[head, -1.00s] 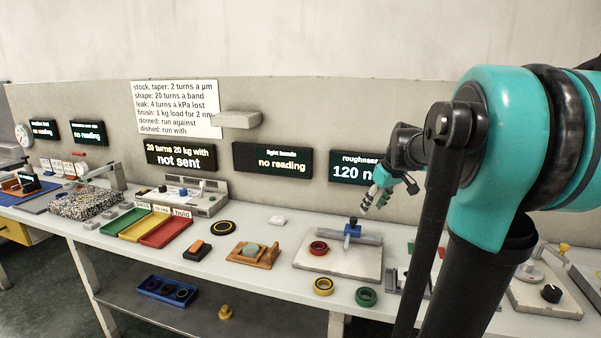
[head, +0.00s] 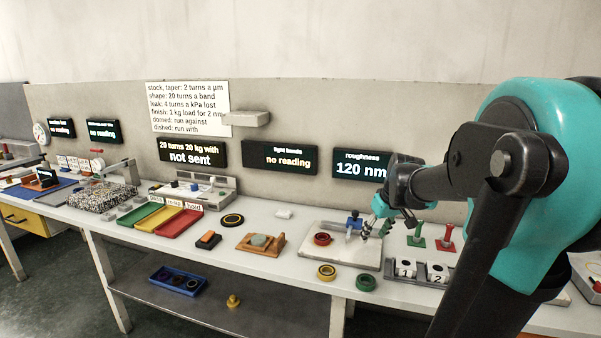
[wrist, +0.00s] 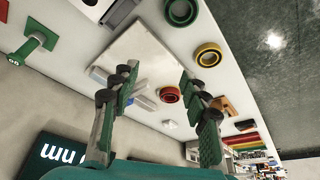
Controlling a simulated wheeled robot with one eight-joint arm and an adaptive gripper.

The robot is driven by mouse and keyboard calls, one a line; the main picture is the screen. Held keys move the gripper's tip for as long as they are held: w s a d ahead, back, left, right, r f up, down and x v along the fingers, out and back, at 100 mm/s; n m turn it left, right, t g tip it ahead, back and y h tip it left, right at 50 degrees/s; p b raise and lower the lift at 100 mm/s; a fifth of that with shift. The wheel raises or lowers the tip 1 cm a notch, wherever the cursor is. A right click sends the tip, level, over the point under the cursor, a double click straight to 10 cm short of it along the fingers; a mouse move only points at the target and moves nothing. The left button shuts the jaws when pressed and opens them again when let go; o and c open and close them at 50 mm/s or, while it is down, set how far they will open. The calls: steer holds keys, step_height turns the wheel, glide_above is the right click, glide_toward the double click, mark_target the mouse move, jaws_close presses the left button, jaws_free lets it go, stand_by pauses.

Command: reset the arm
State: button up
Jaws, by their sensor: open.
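Beyond the fingers lie the same white plate (wrist: 125,42) and a red ring (wrist: 168,95). My arm reaches in from the right of the head view, bent at the elbow, and hides part of the bench's right end.
A yellow ring (head: 326,271) and a green ring (head: 366,283) lie near the bench's front edge. A numbered holder (head: 420,272) and two funnel-like stands, green (head: 417,236) and red (head: 446,239), are right of my gripper. Display screens (head: 362,165) line the back wall.

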steer(key=s+a+f+m+h, duration=0.1)
steer(key=s+a+f+m, duration=0.2)
steer(key=s+f, duration=1.2)
steer(key=shift+s+m, duration=0.5)
steer(key=shift+s, duration=0.75)
